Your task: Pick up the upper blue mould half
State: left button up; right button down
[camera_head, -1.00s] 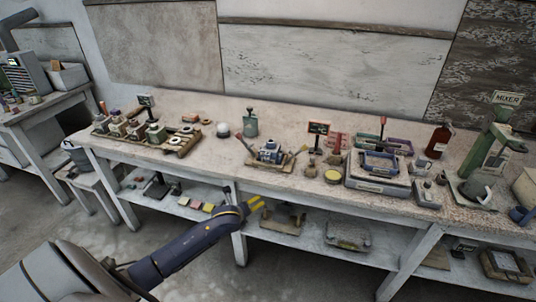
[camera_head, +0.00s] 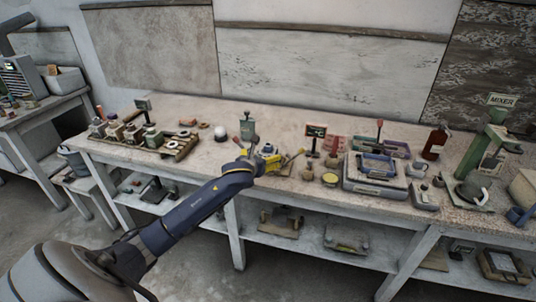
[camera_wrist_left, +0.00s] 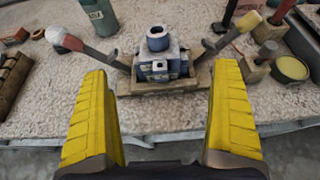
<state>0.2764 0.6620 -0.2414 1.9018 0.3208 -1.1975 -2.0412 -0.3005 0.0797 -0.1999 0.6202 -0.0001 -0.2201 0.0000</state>
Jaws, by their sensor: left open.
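The blue mould (camera_wrist_left: 160,66) stands upright on a small wooden base (camera_wrist_left: 196,80) in the left wrist view. Its upper half (camera_wrist_left: 158,42) has a round grey collar with a hole on top. My left gripper (camera_wrist_left: 162,125) is open and empty, its yellow fingers apart on the near side of the mould, not touching it. In the head view my left gripper (camera_head: 266,158) is over the mould's place and hides most of it. My right gripper is not in view.
Two lever handles, one with a white-and-red knob (camera_wrist_left: 62,38) and one with a yellow knob (camera_wrist_left: 247,21), flank the mould. A green bottle (camera_wrist_left: 101,17) stands behind left. A yellow-topped tin (camera_wrist_left: 291,69) is at right. Bare bench lies left of the base.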

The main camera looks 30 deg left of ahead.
aim_at(267, 152)
pick_arm(q)
jog(key=shift+x, duration=5.4)
jog(key=shift+c, duration=0.2)
jog(key=shift+f, duration=0.1)
jog(key=c, duration=1.2)
